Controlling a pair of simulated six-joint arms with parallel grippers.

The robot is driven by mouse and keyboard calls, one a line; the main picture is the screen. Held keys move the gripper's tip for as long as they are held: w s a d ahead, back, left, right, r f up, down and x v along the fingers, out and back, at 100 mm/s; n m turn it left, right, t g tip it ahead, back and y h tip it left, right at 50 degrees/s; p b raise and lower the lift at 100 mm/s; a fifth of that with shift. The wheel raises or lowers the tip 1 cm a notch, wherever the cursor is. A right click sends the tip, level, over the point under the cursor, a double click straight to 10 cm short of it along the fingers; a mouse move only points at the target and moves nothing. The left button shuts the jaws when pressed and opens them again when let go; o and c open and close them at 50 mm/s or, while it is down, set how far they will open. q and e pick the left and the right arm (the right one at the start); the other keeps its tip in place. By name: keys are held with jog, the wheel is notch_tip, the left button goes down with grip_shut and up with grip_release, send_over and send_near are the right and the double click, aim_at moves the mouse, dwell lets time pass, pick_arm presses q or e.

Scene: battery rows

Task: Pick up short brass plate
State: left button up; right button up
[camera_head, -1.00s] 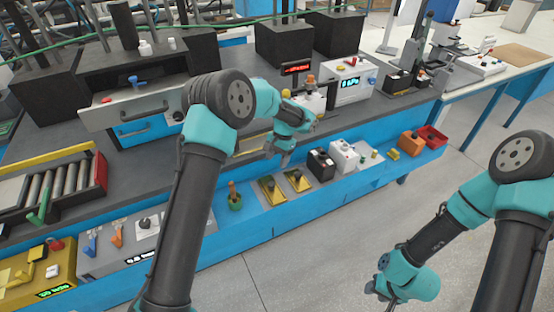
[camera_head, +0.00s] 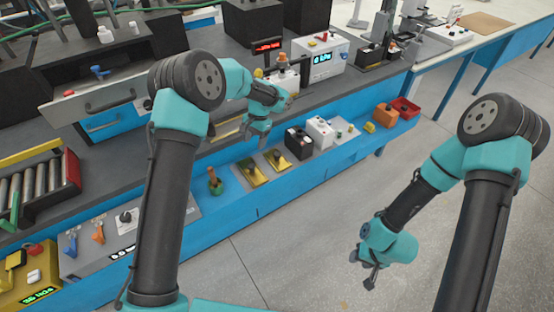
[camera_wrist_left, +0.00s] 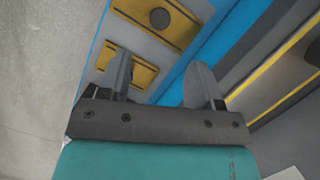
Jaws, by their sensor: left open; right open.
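Two brass-coloured plates lie side by side on the blue ledge, a left one (camera_head: 257,180) and a right one (camera_head: 282,166). One brass plate (camera_wrist_left: 145,74) is partly hidden behind the left-hand finger, and another plate (camera_wrist_left: 178,32) with a dark round spot lies further up. My right gripper (camera_head: 366,272) is open and empty over the floor.
An orange block (camera_head: 384,116) and red bin (camera_head: 405,107) are further right. The floor in front is clear.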

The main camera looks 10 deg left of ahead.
pick_arm(q)
jog(key=shift+o, duration=0.3)
notch_tip(320, 180, up, 6)
jog(key=m+t+h, duration=0.3)
jog(key=m, duration=0.6)
send_over(277, 153)
jog(key=a, duration=0.2)
jog(key=shift+s+f, duration=0.25)
jog(key=shift+s, duration=0.2)
jog(key=f, duration=0.4)
jog(key=d+f, duration=0.1)
jog(key=f, duration=0.7)
jog(key=shift+w+d, duration=0.15)
jog(key=shift+w, duration=0.05)
jog(key=shift+f, duration=0.1)
jog(key=shift+w+d+f, duration=0.1)
jog(key=shift+d+f, duration=0.1)
jog(key=shift+f, duration=1.1)
jog(key=shift+w+d+f, duration=0.1)
jog(key=shift+d+f, duration=0.1)
jog(key=shift+f, duration=1.05)
